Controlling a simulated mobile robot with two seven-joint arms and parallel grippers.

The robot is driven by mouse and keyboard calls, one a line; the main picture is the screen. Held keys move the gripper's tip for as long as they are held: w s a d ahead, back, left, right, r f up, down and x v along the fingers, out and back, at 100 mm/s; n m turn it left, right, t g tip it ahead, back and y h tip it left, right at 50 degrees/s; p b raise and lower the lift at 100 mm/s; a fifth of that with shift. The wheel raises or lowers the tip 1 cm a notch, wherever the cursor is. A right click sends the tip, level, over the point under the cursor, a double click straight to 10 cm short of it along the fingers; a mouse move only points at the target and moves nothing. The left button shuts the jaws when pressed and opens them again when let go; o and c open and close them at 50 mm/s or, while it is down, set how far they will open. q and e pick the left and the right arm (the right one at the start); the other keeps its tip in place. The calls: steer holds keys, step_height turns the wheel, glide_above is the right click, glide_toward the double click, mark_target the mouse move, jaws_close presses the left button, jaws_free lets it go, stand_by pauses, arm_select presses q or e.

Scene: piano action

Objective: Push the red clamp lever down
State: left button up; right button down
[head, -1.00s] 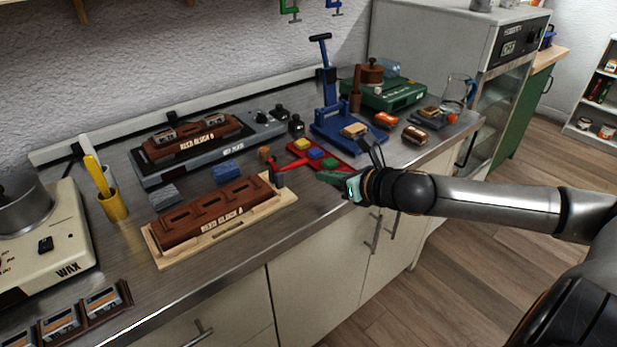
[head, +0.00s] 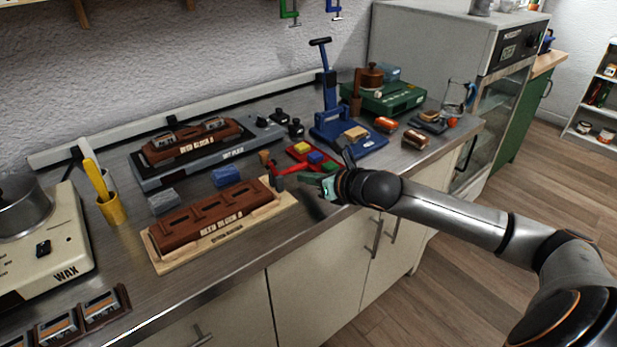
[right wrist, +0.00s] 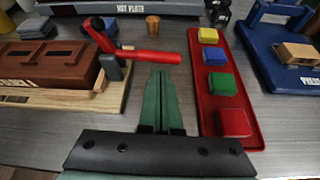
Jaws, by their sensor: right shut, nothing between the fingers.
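The red clamp lever (right wrist: 145,56) is at the right end of the wooden board (right wrist: 115,98) that carries the brown Reed Block B (right wrist: 45,68). A grey clamp post (right wrist: 114,68) stands beside it. In the head view the lever (head: 290,168) lies just left of my right gripper (head: 307,177). In the right wrist view my green fingers (right wrist: 161,76) are shut and empty, with their tips close to the lever's free end. I cannot tell whether they touch it. My left gripper is not in view.
A red tray (right wrist: 240,118) with coloured blocks lies close to the right of my fingers. A blue press (head: 330,120) stands behind it. The hot plate (head: 225,153) is at the back. The counter's front edge is below my wrist.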

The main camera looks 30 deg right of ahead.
steer(key=shift+r+p, duration=0.3)
steer(key=shift+p, duration=0.15)
steer(key=shift+n+p, duration=0.3)
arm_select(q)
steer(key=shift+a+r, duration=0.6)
arm_select(e)
steer(key=shift+r, duration=0.1)
arm_select(q)
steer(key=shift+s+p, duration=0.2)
steer(key=shift+p, duration=0.2)
arm_select(e)
steer(key=shift+d+r+h, duration=0.1)
steer(key=shift+h, duration=0.3)
